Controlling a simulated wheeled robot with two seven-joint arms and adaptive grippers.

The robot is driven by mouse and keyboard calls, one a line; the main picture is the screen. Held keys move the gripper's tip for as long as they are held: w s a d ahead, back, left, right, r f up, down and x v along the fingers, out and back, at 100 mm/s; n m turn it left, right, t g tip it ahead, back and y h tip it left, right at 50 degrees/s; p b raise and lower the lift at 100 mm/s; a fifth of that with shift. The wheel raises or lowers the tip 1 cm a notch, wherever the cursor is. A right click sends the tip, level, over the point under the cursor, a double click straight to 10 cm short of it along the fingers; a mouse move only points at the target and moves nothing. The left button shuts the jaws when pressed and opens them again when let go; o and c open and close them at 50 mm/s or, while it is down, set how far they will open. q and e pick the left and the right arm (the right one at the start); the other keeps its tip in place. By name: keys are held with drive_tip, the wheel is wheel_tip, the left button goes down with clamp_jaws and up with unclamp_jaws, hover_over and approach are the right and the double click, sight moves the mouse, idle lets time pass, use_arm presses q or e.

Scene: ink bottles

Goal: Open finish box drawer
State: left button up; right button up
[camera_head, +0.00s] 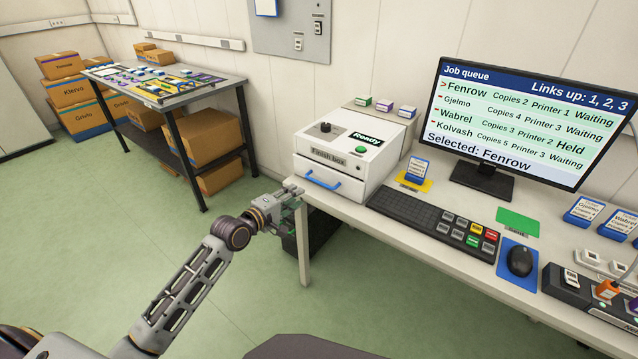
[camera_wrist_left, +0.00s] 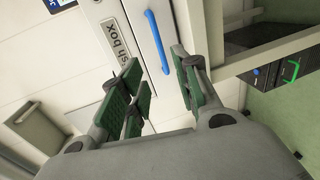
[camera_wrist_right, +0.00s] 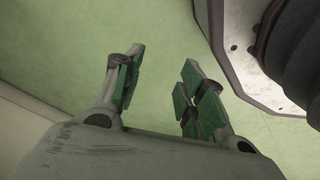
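The white finish box (camera_head: 368,155) stands at the left end of the desk, with a "Ready" display, a black knob and a green button on top. Its drawer front carries a blue handle (camera_head: 323,180) and looks shut. In the left wrist view the handle (camera_wrist_left: 158,42) lies ahead of the fingers, apart from them. My left gripper (camera_head: 294,194) is open and empty, just in front of and left of the drawer, near the desk's corner. In the left wrist view its green-padded fingers (camera_wrist_left: 165,85) stand apart. My right gripper (camera_wrist_right: 160,82) is open and empty over the green floor.
A keyboard (camera_head: 420,215), a monitor (camera_head: 535,110) and a mouse (camera_head: 519,261) occupy the desk right of the box. Small ink boxes (camera_head: 384,104) stand behind the finish box. The desk's edge and leg (camera_head: 303,245) are close to my left gripper. The floor left is free.

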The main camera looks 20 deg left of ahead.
sight(319, 182)
use_arm(q)
drive_tip(key=shift+b+x, duration=1)
drive_tip(key=shift+x, duration=4.75)
drive_tip(key=shift+w+d+f, duration=0.1)
drive_tip(key=shift+w+d, duration=0.05)
drive_tip(key=shift+w, duration=0.45)
drive_tip(key=shift+w+d+f, duration=0.15)
drive_tip(key=shift+w, duration=0.3)
use_arm(e)
wheel_tip(319, 182, up, 7)
drive_tip(key=w+a, duration=0.2)
drive_tip(key=shift+a, duration=0.25)
drive_tip(key=shift+f, duration=0.1)
use_arm(q)
clamp_jaws()
